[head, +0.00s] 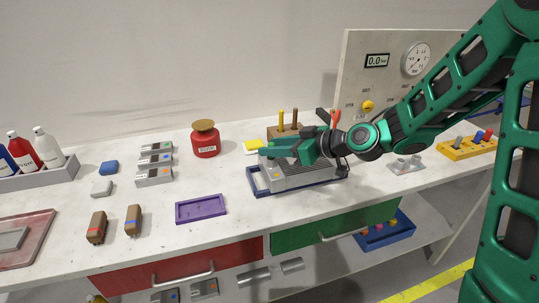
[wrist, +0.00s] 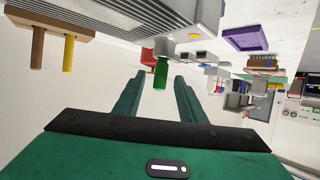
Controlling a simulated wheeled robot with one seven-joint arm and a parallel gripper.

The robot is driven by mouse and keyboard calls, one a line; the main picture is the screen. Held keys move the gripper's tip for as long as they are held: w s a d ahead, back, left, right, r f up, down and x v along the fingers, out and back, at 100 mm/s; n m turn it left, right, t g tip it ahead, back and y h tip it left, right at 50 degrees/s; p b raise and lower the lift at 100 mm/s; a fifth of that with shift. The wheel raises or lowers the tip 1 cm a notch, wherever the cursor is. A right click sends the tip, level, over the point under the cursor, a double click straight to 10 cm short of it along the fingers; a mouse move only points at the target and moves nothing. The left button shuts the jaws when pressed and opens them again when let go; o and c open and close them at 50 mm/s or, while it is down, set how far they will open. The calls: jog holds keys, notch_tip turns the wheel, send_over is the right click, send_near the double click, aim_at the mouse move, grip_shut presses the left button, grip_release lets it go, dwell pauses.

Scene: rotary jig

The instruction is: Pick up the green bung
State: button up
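The green bung (wrist: 161,75) is a small upright-looking cylinder in the wrist view, at a light fitting on the edge of the grey ribbed block (wrist: 150,14). In the head view the block (head: 300,178) sits in a dark blue tray (head: 262,191), and I cannot make out the bung, likely behind my gripper. My gripper (head: 270,151) reaches left over the block. In the wrist view its two green fingers (wrist: 157,84) are apart with nothing held. The bung appears in line with the gap, around the fingertips; I cannot tell whether it is between them.
A wooden rack (head: 287,131) with yellow and brown pegs stands behind the block. A red jar (head: 205,139) and a yellow item (head: 253,146) are to the left. A purple tray (head: 201,209) lies in front left. A gauge panel (head: 362,70) stands behind right.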

jog(key=shift+x, duration=2.6)
grip_shut()
